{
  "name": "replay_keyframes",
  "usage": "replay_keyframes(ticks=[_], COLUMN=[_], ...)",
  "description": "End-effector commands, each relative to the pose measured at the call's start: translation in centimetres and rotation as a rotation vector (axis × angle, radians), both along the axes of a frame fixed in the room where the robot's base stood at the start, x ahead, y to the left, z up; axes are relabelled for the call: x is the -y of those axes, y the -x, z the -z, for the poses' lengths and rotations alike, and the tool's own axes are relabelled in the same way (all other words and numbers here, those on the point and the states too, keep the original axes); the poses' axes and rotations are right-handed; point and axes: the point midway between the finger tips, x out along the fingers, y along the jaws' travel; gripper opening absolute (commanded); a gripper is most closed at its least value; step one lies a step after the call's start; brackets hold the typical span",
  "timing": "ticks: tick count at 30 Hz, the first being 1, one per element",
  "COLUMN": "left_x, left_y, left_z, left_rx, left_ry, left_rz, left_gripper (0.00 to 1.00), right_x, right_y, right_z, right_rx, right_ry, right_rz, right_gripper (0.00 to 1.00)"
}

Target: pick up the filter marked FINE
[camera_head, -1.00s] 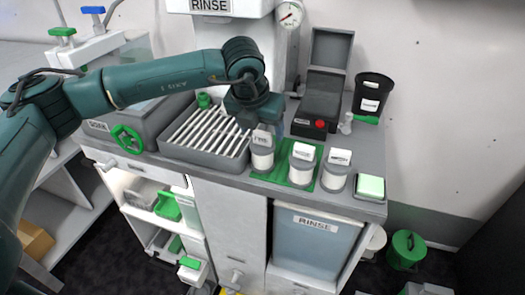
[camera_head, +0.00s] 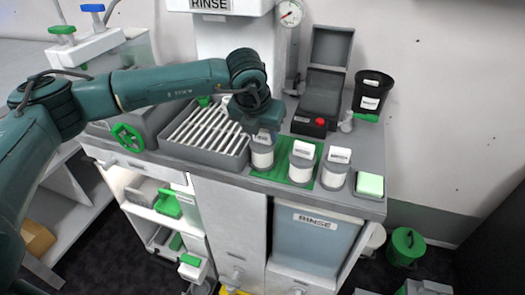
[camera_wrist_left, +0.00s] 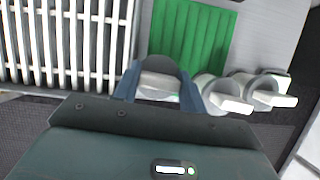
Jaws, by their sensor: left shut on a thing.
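Three white-and-grey cylindrical filters with white tags on top stand in a row at the counter's front: a left one (camera_head: 262,157), a middle one (camera_head: 302,165) and a right one (camera_head: 336,173). The tag lettering is too small to read, so I cannot tell which is marked FINE. My left gripper (camera_head: 261,133) points down and is shut on the top of the left filter, which still appears upright at the green mat. In the left wrist view this filter's top (camera_wrist_left: 160,80) sits between the blue-grey fingers. My right gripper is not in view.
A ribbed grey tray (camera_head: 200,150) is close on the left. A dark box with a red button (camera_head: 320,105) stands behind, and a pale green block (camera_head: 370,185) sits at the right.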

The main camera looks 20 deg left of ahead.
Motion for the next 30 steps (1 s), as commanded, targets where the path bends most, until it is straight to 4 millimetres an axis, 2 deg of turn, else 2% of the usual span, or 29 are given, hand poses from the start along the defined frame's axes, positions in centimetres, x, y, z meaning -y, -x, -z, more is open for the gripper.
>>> replay_keyframes(ticks=[1, 6, 14, 17, 24, 30], left_x=[0.0, 0.0, 0.0, 0.0, 0.1, 0.1], left_y=[0.0, 0.0, -0.1, -0.1, -0.1, -0.1], left_z=[0.0, -0.1, -0.5, -1.8, -6.7, -9.4], left_rx=[0.001, 0.001, 0.003, 0.006, 0.006, 0.003], left_ry=[0.0, 0.0, 0.002, 0.002, 0.002, 0.001], left_rz=[0.0, 0.0, -0.001, 0.0, 0.0, 0.0], left_gripper=[0.19, 0.07, 0.07, 0.07, 0.07, 0.07], right_x=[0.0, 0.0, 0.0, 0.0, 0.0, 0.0], right_y=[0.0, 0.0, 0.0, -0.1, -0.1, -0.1], right_z=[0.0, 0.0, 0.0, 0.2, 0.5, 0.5], right_rx=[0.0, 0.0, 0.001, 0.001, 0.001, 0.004], right_ry=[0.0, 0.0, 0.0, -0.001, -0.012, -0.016], right_rz=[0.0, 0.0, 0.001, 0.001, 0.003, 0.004], right_gripper=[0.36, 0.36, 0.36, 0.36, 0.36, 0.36])
